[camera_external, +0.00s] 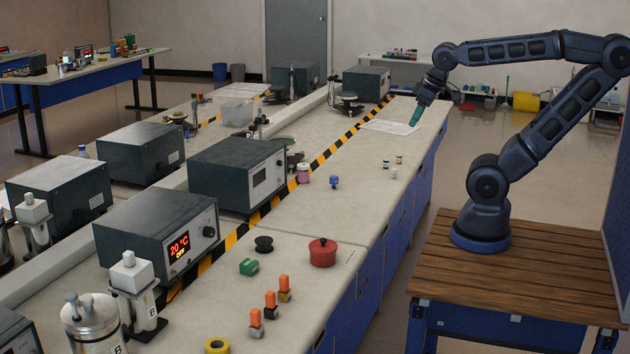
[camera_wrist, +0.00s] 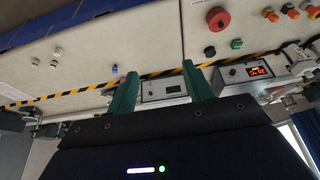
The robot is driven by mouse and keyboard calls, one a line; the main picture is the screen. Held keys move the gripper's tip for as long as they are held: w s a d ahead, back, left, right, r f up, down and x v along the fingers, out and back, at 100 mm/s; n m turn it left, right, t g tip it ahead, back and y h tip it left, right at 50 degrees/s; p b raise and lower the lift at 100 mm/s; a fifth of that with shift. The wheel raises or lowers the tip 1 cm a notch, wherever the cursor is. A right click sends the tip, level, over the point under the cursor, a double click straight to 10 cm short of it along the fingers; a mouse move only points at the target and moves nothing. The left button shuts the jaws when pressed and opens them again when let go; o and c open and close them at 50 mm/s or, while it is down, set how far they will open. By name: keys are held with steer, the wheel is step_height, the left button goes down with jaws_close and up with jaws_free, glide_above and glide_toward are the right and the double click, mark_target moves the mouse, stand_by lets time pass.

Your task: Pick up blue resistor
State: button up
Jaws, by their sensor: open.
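The blue resistor is most likely the small blue piece (camera_external: 334,182) standing on the pale bench, right of the striped tape. It also shows in the wrist view as a small blue spot (camera_wrist: 115,68), just beyond the left finger's tip. My gripper (camera_external: 416,116) is over the far part of the bench, above a paper sheet, well apart from the blue piece. In the wrist view my gripper's two green fingers (camera_wrist: 158,81) are spread wide, with nothing held between them.
A pink-lidded jar (camera_external: 303,173) stands left of the blue piece, by the striped tape (camera_external: 338,147). Several tiny pieces (camera_external: 393,174) stand to its right. Nearer are a red round pot (camera_external: 322,253), a green block (camera_external: 249,267) and several orange-topped pieces (camera_external: 283,283). A grey instrument (camera_external: 238,172) stands left.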

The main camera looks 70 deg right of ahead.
steer(key=w+d+n+g+h, duration=0.25)
steer(key=w+d, duration=0.25)
steer(key=w, duration=0.7)
steer(key=n+g+y, duration=0.1)
steer(key=n+g, duration=0.2)
steer(key=n, duration=0.8)
glide_above(334, 177)
steer(key=f, duration=3.2)
steer(key=shift+w+a, duration=0.25)
steer(key=shift+w, duration=0.05)
steer(key=shift+s+d+f, duration=0.1)
steer(key=shift+s+f, duration=0.1)
steer(key=shift+f, duration=1.25)
steer(key=shift+s+d+f, duration=0.1)
steer(key=shift+s+f, duration=0.05)
steer(key=shift+f, duration=1.25)
steer(key=c, duration=1.1)
